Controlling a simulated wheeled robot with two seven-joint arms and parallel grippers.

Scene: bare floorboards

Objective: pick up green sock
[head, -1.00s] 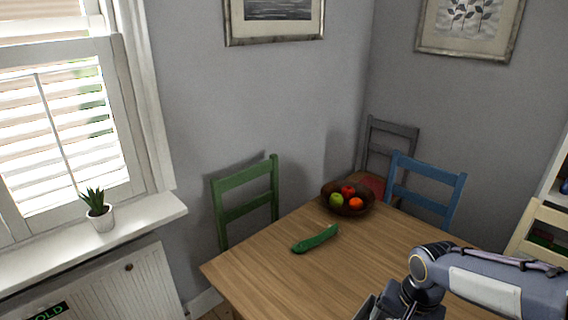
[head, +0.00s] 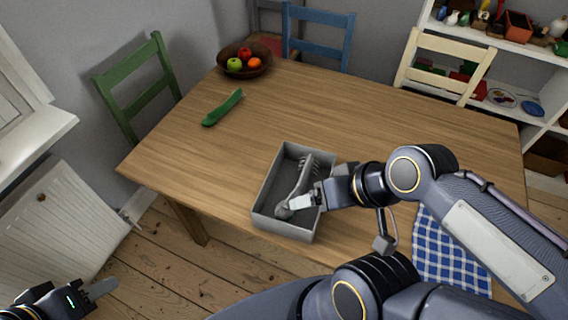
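A long, slim green item (head: 223,107) lies alone on the wooden table (head: 370,120), toward its left side. It is the only sock-like green thing on the table, though its cloth cannot be made out. My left gripper (head: 101,288) is low at the bottom left, over the floor and away from the table; whether its fingers are apart is unclear. My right gripper (head: 301,202) is at a grey tray (head: 262,192) at the table's near edge, close to a grey forked item (head: 292,196) in it. Whether it grips that item is unclear.
A brown bowl of fruit (head: 259,70) stands behind the green item. A green chair (head: 139,90), a blue chair (head: 318,45) and a cream chair (head: 443,65) surround the table. A blue checked cloth (head: 440,255) lies at the right. The table's middle is clear.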

